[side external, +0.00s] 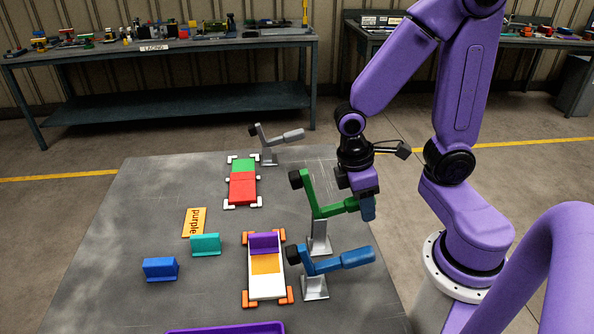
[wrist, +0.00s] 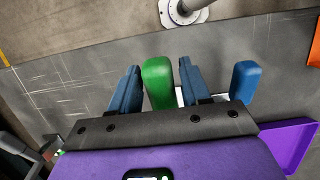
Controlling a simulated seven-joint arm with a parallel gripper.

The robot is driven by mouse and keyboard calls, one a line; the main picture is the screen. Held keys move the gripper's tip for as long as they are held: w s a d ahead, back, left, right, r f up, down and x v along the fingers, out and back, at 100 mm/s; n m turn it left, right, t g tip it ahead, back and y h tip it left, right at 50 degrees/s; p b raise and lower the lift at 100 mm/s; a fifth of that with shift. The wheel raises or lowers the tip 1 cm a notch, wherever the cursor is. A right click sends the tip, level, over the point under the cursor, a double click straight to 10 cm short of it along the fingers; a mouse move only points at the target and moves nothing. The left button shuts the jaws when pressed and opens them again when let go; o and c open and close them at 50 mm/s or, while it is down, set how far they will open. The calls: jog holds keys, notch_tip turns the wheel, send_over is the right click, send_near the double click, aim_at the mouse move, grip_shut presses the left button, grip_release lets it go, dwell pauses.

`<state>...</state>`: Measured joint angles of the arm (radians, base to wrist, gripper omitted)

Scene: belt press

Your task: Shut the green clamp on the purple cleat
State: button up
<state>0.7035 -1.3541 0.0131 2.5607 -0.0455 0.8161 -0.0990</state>
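The green clamp (side external: 318,202) stands on a grey post, its arm raised and its black pad (side external: 295,180) up in the air. The purple cleat (side external: 264,243) sits at the far end of a white-and-orange plate (side external: 266,287) with orange corners, to the left of the clamp. My gripper (side external: 368,207) is at the right end of the green handle. In the wrist view the green handle (wrist: 159,84) lies between the two blue fingers of my gripper (wrist: 158,85), with narrow gaps beside it. The fingers look open around it.
A blue clamp (side external: 340,260) stands close in front of the green one; its handle shows right of my fingers in the wrist view (wrist: 244,82). A grey clamp (side external: 278,138) is behind.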

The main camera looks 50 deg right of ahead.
jog(key=c, duration=0.4)
jog(key=shift+w+r, duration=0.1)
